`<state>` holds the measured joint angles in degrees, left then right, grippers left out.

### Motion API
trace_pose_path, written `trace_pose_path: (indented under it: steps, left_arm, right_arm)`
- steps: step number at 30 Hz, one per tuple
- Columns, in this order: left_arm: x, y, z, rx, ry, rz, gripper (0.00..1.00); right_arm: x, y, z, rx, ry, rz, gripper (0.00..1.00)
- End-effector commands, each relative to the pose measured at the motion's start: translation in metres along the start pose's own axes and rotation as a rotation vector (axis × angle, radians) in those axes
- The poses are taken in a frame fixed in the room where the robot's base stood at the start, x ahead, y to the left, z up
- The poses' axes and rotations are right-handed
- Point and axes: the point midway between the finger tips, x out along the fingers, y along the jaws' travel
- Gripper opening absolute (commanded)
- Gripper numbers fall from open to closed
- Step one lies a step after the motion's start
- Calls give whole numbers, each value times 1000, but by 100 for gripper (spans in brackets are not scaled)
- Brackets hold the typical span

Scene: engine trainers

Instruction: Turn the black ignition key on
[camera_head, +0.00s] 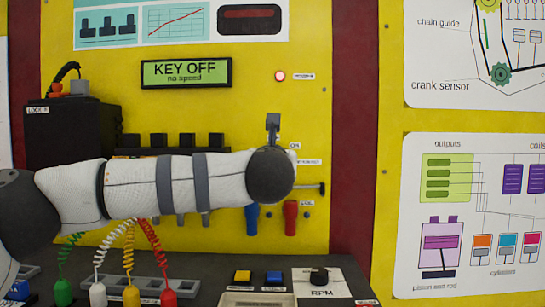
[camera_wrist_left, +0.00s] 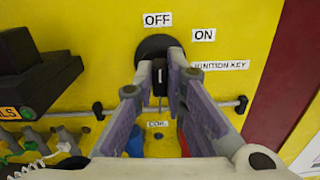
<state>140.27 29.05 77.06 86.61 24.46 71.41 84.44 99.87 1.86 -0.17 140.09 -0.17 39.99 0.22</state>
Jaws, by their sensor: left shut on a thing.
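The black ignition key (camera_wrist_left: 159,88) shows in the left wrist view, roughly upright below the OFF label. Behind it is its round black switch (camera_wrist_left: 155,45) on the yellow panel. My left gripper (camera_wrist_left: 160,72) is shut on the key, with one finger on each side. In the head view my wrist hides the key and most of the gripper. The display (camera_head: 186,72) reads "KEY OFF, no speed". The ON label (camera_wrist_left: 203,35) is to the upper right of the switch. My right gripper is in neither view.
A horizontal rod (camera_wrist_left: 215,105) crosses the panel below the switch. Blue (camera_head: 252,218) and red (camera_head: 290,217) parts hang lower down. Coiled wires (camera_head: 128,240) and a control box with an RPM knob (camera_head: 319,275) are below my arm. A red lamp (camera_head: 280,76) is above.

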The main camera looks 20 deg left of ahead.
Motion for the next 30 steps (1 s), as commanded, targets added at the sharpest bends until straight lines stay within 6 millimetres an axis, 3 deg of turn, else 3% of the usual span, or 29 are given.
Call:
trace_pose_path:
  steps: [18, 30]
  left_arm:
    - [-4, -1, 10, 519, -10, 3, 0]
    - [-2, -2, 6, 838, -7, 3, 0]
  right_arm:
    - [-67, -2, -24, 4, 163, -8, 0]
    - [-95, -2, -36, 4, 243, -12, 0]
